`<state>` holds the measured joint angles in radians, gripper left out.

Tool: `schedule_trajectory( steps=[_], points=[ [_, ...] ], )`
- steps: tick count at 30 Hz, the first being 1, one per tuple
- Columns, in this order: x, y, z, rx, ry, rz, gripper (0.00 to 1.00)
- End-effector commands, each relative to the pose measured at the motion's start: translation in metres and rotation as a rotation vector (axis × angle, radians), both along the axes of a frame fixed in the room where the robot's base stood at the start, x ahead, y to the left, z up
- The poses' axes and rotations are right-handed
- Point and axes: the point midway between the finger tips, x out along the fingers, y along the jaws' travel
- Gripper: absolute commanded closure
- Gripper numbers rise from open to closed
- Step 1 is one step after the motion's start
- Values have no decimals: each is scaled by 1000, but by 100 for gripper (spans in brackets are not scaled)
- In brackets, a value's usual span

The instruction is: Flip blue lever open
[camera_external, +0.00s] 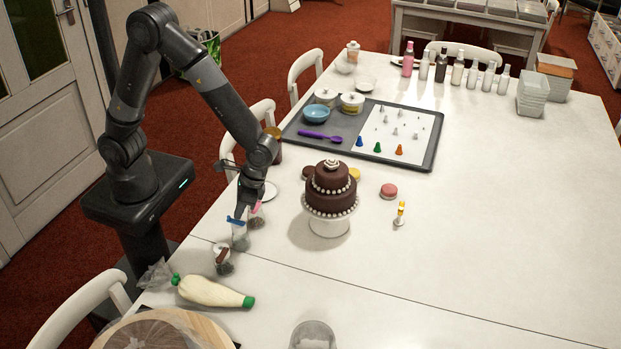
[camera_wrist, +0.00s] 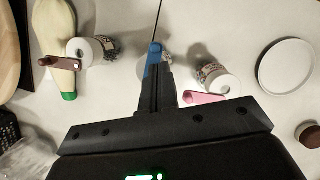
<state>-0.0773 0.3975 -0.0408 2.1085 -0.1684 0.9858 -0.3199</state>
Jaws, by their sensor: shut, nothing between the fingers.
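The blue lever (camera_external: 235,221) sits at the top of a small clear jar (camera_external: 240,240) near the table's left edge. In the wrist view the blue lever (camera_wrist: 153,54) shows just past my fingertips, and its pale jar is mostly hidden behind them. My gripper (camera_external: 241,209) points down over this jar, its fingers (camera_wrist: 155,72) shut and empty. The fingertips are at or very near the lever; I cannot tell whether they touch it.
A jar with a pink lever (camera_wrist: 205,97) stands close on one side, and a jar with a brown lever (camera_wrist: 58,62) on the other. A piping bag (camera_external: 212,292) lies in front. A chocolate cake (camera_external: 330,190) on a white stand is to the right.

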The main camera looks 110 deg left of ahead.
Motion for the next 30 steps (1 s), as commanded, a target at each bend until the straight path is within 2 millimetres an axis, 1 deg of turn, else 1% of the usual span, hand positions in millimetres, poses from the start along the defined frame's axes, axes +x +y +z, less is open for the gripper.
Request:
schedule_trajectory(
  steps=[4, 15, 30],
  points=[
    [-4, -2, 0, 0, 0, 0, 100],
    [-4, -2, 0, 0, 0, 4, 100],
    [-5, -4, 0, 0, 0, 88, 100]
  ],
)
